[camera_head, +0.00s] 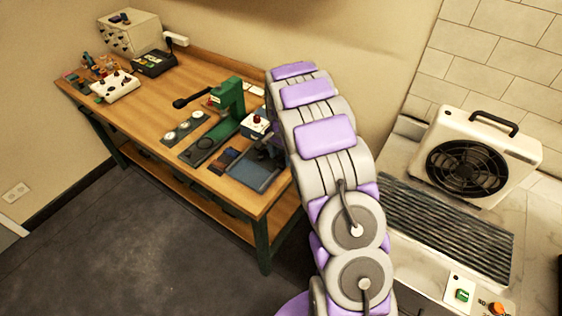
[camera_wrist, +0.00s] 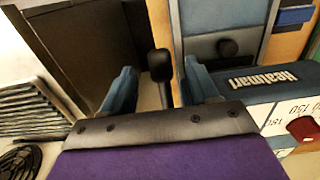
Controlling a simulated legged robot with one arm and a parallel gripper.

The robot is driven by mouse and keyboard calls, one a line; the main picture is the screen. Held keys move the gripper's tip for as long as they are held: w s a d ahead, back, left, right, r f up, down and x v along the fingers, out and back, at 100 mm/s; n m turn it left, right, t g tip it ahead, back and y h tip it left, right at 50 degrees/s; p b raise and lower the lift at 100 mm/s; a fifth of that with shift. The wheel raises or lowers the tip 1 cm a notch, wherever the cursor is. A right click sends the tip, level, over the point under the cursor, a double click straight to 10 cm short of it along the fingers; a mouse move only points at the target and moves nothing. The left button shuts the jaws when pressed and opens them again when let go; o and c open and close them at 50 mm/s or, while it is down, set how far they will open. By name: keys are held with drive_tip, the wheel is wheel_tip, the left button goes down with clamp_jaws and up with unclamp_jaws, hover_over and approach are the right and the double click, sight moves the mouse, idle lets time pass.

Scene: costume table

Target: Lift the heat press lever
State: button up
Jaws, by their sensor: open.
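The heat press stands at the right end of the wooden table. Its white control head with a red knob (camera_head: 255,125) and its blue-grey base (camera_head: 250,176) show in the head view. In the wrist view I see its blue lettered body (camera_wrist: 262,86), white dial panel and red knob (camera_wrist: 303,128). A black lever handle (camera_wrist: 159,64) stands between the two blue fingers of my gripper (camera_wrist: 160,75). My gripper is open, with the fingers on either side of the handle; I cannot tell whether they touch it. In the head view my arm hides much of it.
A green press (camera_head: 230,97) with a black-knobbed lever stands just left of the heat press. Discs and dark plates lie in front of it. A fan unit (camera_head: 468,165) and a ribbed grille (camera_head: 440,228) are on the counter at right. The floor (camera_head: 140,245) in front is clear.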

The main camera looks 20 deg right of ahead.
sight(281, 163)
drive_tip(key=shift+f, duration=1.55)
clamp_jaws()
